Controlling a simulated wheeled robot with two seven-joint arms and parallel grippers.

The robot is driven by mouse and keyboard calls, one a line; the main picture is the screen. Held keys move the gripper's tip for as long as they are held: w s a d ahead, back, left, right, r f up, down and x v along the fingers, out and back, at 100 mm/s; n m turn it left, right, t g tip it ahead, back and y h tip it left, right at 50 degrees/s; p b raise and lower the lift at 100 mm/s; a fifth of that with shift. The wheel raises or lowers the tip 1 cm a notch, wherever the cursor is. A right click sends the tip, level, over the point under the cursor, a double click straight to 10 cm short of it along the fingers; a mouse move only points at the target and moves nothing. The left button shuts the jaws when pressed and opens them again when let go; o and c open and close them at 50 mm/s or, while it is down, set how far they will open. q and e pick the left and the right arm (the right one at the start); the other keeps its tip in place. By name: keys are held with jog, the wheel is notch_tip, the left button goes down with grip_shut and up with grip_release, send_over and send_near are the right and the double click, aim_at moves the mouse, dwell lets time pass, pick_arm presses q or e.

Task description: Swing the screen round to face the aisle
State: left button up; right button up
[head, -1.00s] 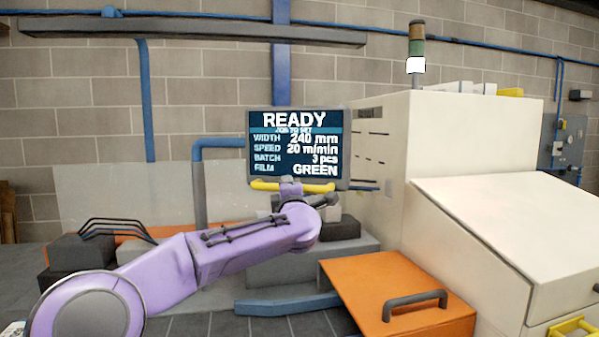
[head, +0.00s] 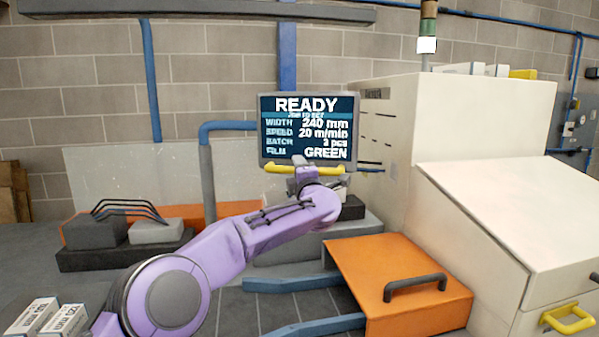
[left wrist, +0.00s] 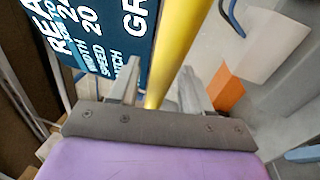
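The screen (head: 309,128) is a dark panel in a grey frame beside the cream machine. Its READY text faces my head camera. A yellow handle (head: 330,169) runs along its lower edge. My left gripper (head: 301,168) reaches up to the handle from below, near its middle. Part of the screen (left wrist: 110,35) fills the upper left there. My right gripper is not in view.
The cream machine (head: 470,130) stands close on the screen's right. An orange cover (head: 400,285) with a dark handle lies below. White boxes (head: 62,318) sit at the lower left.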

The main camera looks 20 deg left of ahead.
pick_arm(q)
jog(key=shift+d, duration=0.1)
jog(key=shift+s+d+f+b, duration=0.2)
jog(key=shift+s+b, duration=0.05)
jog(key=shift+b, duration=0.15)
jog(key=b+v, duration=0.4)
jog(key=v, duration=0.5)
jog(key=shift+s+b, duration=0.4)
jog(key=shift+s, duration=0.05)
jog(key=shift+a, duration=0.1)
